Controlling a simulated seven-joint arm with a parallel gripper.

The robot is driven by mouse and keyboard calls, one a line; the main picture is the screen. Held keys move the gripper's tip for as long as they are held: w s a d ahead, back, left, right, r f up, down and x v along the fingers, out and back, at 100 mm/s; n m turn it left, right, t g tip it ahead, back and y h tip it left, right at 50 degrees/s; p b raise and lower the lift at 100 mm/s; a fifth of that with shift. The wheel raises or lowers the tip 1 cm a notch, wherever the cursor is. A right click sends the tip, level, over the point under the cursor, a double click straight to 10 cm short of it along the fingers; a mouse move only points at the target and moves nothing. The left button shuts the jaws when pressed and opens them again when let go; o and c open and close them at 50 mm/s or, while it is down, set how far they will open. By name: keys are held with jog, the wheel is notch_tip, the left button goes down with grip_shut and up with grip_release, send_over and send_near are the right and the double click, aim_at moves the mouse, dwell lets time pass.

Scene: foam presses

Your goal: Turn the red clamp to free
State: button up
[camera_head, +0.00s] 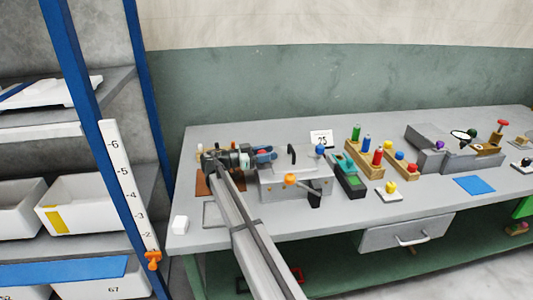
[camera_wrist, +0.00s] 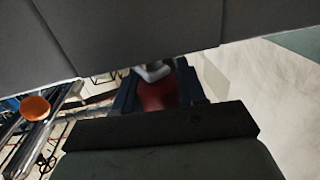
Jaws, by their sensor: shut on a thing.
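My gripper (camera_head: 265,155) is at the left end of the grey press box (camera_head: 293,186) on the bench, its blue fingers level with the box top. It is shut on the red clamp (camera_wrist: 158,96), which shows as a dark red rounded piece between the dark fingers in the wrist view. In the head view only a small red spot of it shows between the fingers. My gripper and wrist hide the rest, so I cannot tell which way the clamp is turned.
The box has an orange knob (camera_head: 290,180) and a black handle (camera_head: 314,194) in front, with a blue ball (camera_head: 320,149) at its right. A green-topped device (camera_head: 348,178) and wooden blocks (camera_head: 365,160) stand to the right.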

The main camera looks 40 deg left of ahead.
jog(key=shift+s+d+m+g+h, duration=0.1)
jog(key=shift+m+g+h, duration=0.8)
jog(key=shift+g+h, duration=0.1)
jog(key=shift+s+d+m+g+h, duration=0.1)
jog(key=shift+m+g+h, duration=0.8)
jog(key=shift+g+h, duration=0.1)
jog(key=shift+g, duration=0.3)
jog(key=o, duration=1)
jog(key=shift+c, duration=0.2)
notch_tip(320, 180, up, 10)
jog(key=shift+c, duration=0.2)
